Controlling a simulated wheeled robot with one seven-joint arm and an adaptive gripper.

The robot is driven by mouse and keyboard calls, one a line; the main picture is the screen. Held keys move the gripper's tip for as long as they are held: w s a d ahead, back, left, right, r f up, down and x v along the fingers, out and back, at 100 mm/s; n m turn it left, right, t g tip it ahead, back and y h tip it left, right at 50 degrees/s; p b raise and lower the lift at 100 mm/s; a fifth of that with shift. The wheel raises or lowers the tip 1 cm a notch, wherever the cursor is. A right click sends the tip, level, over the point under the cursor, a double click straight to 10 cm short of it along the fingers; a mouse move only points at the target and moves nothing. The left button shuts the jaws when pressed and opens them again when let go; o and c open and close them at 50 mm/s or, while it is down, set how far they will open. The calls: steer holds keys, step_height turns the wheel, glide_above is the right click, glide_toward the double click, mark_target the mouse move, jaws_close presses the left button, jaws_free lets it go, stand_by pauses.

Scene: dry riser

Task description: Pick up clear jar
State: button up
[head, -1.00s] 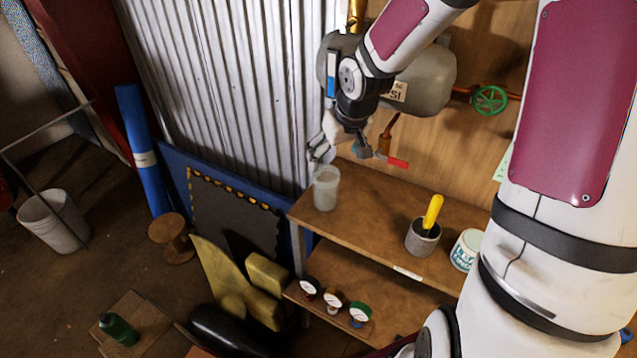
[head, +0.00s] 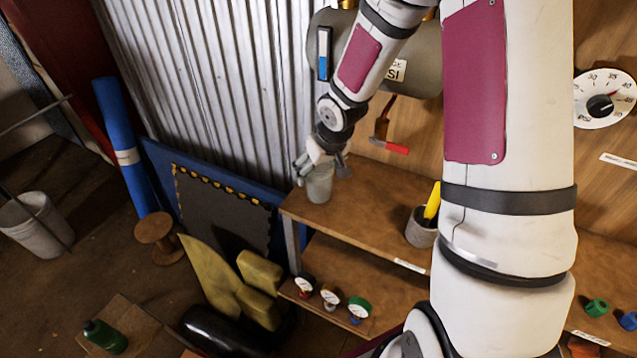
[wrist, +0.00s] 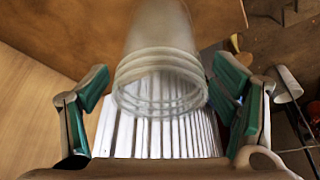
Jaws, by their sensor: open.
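The clear jar (head: 319,184) stands upright at the left end of the upper wooden shelf (head: 372,218) in the head view. It is a translucent, greyish cylinder, and its ridged, threaded mouth shows in the wrist view (wrist: 160,75). My gripper (head: 318,166) is at the top of the jar in the head view. In the wrist view its two green-padded fingers (wrist: 165,98) are spread wide, one on each side of the jar. The pads appear apart from the jar wall. The jar's far side is hidden.
A grey pot with a yellow-handled tool (head: 420,228) stands further right on the shelf. Three small gauges (head: 330,298) sit on the lower shelf. A red-handled valve (head: 390,146) juts from the wall behind. Corrugated metal (head: 215,90) rises left of the shelf.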

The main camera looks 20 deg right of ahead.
steer(key=shift+f, duration=0.1)
steer(key=c, duration=1.3)
steer(key=shift+s+a+r+p, duration=0.25)
steer(key=shift+s+r+p, duration=0.65)
steer(key=shift+s, duration=1.75)
steer(key=shift+s+a+r+p, duration=0.25)
steer(key=shift+s+r+p, duration=0.65)
steer(key=shift+s, duration=1.75)
steer(key=shift+s+a+r+p, duration=0.25)
steer(key=shift+s+r+p, duration=0.65)
steer(key=shift+s, duration=1.75)
steer(key=shift+f, duration=0.15)
